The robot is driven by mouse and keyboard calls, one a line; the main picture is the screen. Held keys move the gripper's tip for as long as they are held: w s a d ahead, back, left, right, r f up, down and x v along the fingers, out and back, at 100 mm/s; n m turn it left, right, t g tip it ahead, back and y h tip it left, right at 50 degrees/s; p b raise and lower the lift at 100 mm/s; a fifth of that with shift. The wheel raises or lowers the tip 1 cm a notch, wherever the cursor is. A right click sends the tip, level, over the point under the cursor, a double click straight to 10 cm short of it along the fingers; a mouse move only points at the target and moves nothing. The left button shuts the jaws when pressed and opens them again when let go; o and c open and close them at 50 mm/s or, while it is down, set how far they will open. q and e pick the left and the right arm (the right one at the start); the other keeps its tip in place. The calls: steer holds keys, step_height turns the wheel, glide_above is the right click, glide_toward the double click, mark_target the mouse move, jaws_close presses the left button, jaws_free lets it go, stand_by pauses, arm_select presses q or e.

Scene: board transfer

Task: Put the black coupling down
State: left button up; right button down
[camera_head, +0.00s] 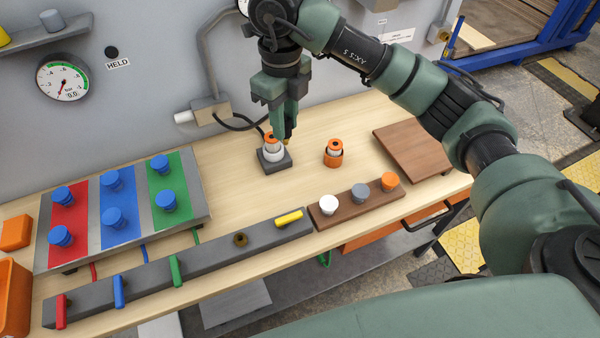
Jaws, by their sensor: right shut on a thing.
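My right gripper (280,128) comes down from above at the back middle of the table, its fingers shut. A small brass-coloured tip (288,142) shows just under the fingers. A black hose (240,125) runs from the grey wall box to behind the fingers. The black coupling is not clearly visible; the fingers hide most of what they hold. Directly below and beside the fingertips is a white and orange fitting (272,152) on a dark grey square base (275,166). I cannot tell whether the held thing touches it. My left gripper is not in view.
An orange fitting with a white ring (333,153) stands to the right. A brown board (412,150) lies farther right. In front, a wooden strip (345,207) carries white, grey and orange caps. A panel with blue knobs (125,215) is at left. Bare table lies between.

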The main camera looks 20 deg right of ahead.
step_height(320, 180, down, 18)
steer(key=p, duration=0.4)
steer(key=shift+r+p, duration=0.15)
steer(key=shift+p, duration=0.2)
steer(key=shift+f, duration=0.2)
steer(key=c, duration=1.2)
jaws_free()
steer(key=shift+r, duration=0.1)
